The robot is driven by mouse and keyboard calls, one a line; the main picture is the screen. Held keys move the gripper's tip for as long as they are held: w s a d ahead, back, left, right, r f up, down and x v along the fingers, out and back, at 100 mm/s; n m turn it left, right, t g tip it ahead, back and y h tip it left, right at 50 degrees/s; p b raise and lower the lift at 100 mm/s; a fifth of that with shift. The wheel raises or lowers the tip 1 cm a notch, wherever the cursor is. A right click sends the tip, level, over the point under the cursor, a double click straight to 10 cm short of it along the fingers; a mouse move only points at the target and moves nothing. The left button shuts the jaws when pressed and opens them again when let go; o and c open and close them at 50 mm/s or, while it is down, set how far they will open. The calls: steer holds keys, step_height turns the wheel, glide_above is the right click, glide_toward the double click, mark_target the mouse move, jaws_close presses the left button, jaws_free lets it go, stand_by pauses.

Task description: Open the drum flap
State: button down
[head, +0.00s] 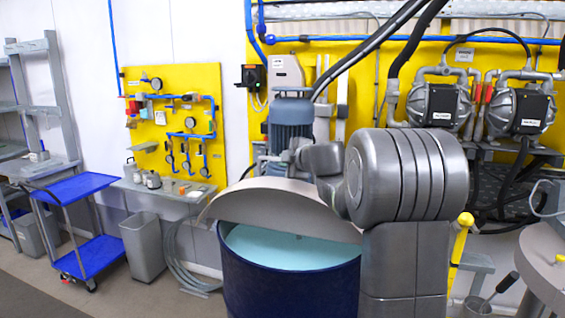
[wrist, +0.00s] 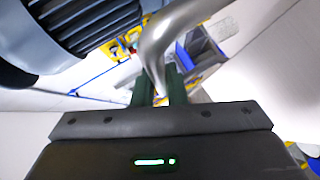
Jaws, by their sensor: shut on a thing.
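The dark blue drum (head: 290,290) stands in front of me in the head view, with pale blue liquid (head: 290,248) visible inside. Its grey half-round flap (head: 275,208) is raised and tilted up over the opening, its right end covered by my arm. In the wrist view my gripper (wrist: 159,82) has its two dark green fingers shut on a bent silver handle (wrist: 168,35). In the head view my fingers and the handle are hidden or too small to make out.
A blue motor (head: 290,125) stands above the drum, and its ribbed housing (wrist: 88,20) is close in the wrist view. A grey bin (head: 143,245) and blue cart (head: 75,190) stand at left. Another drum top (head: 545,255) is at right, beside a yellow-topped post (head: 464,222).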

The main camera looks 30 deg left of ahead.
steer(key=shift+m+g+h, duration=0.4)
steer(key=shift+m+g, duration=0.2)
steer(key=shift+w+a+f, duration=0.1)
steer(key=shift+w+a, duration=0.15)
steer(key=shift+w, duration=0.9)
steer(key=shift+w+a, duration=0.25)
steer(key=shift+w, duration=0.9)
steer(key=c, duration=1.5)
jaws_free()
steer(key=b+v, duration=0.1)
steer(key=v, duration=1.2)
steer(key=shift+s+d, duration=0.15)
steer(key=shift+d, duration=0.2)
steer(key=p+x, duration=0.1)
steer(key=x, duration=1.2)
steer(key=shift+a, duration=0.4)
